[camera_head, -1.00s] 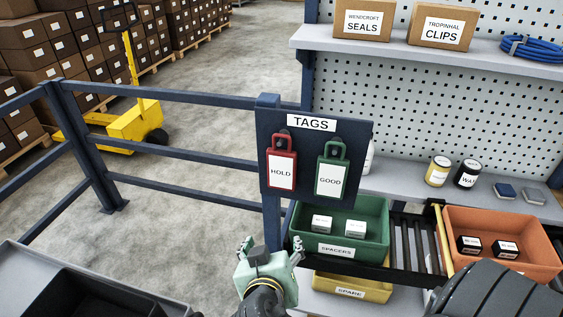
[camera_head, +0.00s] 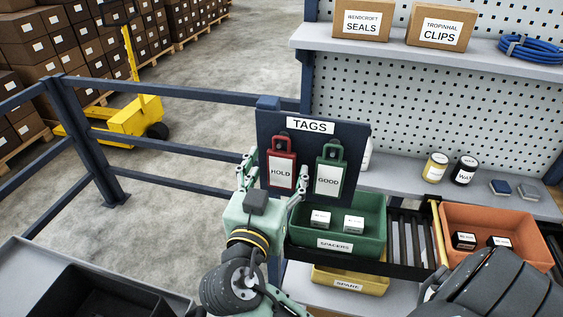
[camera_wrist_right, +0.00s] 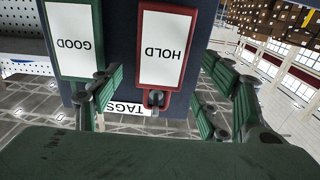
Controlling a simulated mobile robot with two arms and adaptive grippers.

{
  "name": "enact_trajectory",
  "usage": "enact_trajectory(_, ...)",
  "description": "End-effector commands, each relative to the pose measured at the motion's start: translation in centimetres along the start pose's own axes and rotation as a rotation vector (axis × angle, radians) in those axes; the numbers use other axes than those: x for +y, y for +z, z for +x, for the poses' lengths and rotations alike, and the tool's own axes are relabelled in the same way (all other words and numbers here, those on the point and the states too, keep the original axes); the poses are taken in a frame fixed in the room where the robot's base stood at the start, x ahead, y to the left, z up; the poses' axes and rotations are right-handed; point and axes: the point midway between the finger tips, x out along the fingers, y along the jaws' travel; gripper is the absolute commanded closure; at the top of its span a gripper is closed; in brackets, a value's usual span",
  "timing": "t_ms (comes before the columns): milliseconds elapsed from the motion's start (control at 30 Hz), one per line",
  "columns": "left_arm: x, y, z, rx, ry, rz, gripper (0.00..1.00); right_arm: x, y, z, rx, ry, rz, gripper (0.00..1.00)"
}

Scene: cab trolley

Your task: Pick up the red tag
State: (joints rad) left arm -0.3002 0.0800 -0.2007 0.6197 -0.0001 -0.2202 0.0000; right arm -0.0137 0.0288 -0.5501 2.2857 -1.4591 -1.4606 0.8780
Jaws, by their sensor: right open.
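The red tag (camera_head: 282,166), marked HOLD, hangs on a hook on the dark blue TAGS board (camera_head: 352,140). The green tag (camera_head: 329,172), marked GOOD, hangs to its right. My right gripper (camera_head: 273,178) is open and empty, in front of the board's lower left. One finger is at the board's left edge, the other in front of the gap between the tags. In the right wrist view, upside down, the red tag (camera_wrist_right: 167,48) shows between the open fingers (camera_wrist_right: 166,100), with the green tag (camera_wrist_right: 75,45) beside one finger. Contact is not visible. My left gripper is out of view.
A green SPACERS bin (camera_head: 372,222) with small boxes stands just right of the gripper, above a yellow SPARE bin (camera_head: 372,284). An orange bin (camera_head: 482,216) is farther right. Blue railing (camera_head: 180,145) runs left of the board. Open floor lies beyond it.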

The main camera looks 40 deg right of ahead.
Motion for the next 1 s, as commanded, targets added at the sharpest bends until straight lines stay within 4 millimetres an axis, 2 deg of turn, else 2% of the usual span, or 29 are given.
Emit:
enact_trajectory(100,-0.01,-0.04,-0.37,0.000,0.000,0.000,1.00,0.02,-0.04,0.98,0.000,0.001,0.000,0.31)
enact_trajectory(333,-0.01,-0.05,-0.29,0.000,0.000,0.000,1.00,0.01,0.10,1.10,-0.001,0.000,0.000,0.31)
enact_trajectory(900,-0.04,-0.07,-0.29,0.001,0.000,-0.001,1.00,0.02,0.09,1.07,-0.001,0.000,0.000,0.79)
enact_trajectory(1000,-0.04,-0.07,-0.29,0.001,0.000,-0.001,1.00,0.02,0.09,1.07,-0.001,0.000,0.000,0.79)
